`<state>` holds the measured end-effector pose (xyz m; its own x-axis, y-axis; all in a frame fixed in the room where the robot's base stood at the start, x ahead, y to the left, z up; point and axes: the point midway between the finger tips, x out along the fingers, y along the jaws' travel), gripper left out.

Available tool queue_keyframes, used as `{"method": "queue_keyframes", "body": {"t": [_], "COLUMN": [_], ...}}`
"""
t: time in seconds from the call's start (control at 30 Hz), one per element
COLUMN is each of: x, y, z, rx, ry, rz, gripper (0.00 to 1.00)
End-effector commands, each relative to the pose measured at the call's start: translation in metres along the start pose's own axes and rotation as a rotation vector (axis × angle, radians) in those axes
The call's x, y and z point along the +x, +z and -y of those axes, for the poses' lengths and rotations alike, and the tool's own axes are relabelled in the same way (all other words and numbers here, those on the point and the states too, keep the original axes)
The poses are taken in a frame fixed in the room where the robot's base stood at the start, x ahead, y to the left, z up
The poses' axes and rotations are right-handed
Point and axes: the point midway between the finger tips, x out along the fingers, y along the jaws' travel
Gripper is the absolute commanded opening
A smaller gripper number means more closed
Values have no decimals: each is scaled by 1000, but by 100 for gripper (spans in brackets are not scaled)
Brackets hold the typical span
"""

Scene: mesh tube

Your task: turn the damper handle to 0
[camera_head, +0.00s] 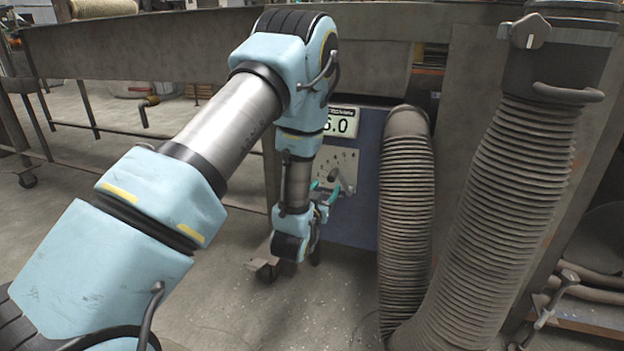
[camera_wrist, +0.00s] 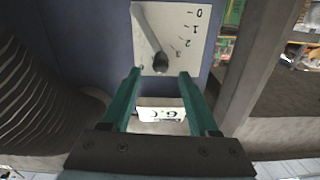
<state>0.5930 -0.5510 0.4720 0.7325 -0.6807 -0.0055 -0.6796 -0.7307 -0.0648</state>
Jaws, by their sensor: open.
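The damper handle (camera_wrist: 148,32) is a grey bar on a light dial plate (camera_wrist: 178,18). In the wrist view it slants from a dark round knob (camera_wrist: 160,62) to the upper left, away from the printed 0, 1, 2 and 3 at the right. My gripper (camera_wrist: 160,73) is open, its two green fingers on either side of the knob in the picture, with nothing between them. I cannot tell whether they touch the plate. In the head view my gripper (camera_head: 326,193) is at the dial plate (camera_head: 348,160), and my arm hides part of it.
A numeric display (camera_head: 342,123) above the plate is partly hidden by my arm and seems to read 6.0. The plate is on a blue box (camera_head: 366,200). Two ribbed hoses (camera_head: 405,210) (camera_head: 500,210) stand close on the right. Open floor lies to the left.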

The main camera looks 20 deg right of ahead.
Motion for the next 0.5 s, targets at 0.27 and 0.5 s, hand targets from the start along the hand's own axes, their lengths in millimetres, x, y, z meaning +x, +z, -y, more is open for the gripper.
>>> {"method": "queue_keyframes", "body": {"t": [0.27,0.5], "x": [32,77], "y": [0,0], "z": [-1,-1], "rx": [0,0], "ry": [2,1], "rz": [-11,-10], "gripper": [61,61]}}
